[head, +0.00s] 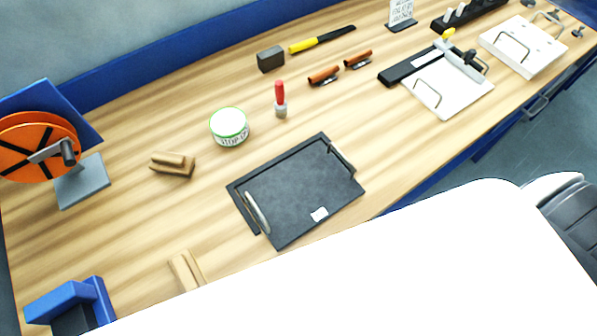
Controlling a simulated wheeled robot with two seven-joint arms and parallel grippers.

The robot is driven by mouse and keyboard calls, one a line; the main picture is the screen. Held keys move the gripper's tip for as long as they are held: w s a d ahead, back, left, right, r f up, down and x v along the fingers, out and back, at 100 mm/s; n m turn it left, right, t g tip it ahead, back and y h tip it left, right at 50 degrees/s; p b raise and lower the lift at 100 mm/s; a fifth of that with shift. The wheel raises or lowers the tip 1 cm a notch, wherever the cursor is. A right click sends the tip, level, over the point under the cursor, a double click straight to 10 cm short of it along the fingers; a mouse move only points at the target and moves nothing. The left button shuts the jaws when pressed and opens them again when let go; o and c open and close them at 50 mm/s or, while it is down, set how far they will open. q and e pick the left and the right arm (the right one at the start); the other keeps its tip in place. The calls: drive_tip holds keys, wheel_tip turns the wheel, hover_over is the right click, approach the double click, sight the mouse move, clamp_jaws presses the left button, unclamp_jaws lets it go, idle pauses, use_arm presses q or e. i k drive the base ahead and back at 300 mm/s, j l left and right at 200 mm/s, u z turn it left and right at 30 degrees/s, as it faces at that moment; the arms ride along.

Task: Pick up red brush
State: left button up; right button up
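A small upright brush (280,98) with a red handle and a pale grey lower end stands on the wooden bench in the head view. It is right of a round white tin (229,126) with a green rim and apart from it. Its bristles are too small to make out. Neither of my grippers can be made out. A large white part of my own body fills the lower right and hides the bench's near edge there.
A black tray (296,187) with metal handles lies in front of the brush. An orange reel (38,147) stands left. Bench around the brush is clear.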

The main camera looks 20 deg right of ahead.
sight(281, 104)
drive_tip(key=k+l+u, duration=0.6)
drive_tip(key=u, duration=0.25)
drive_tip(key=k, duration=0.1)
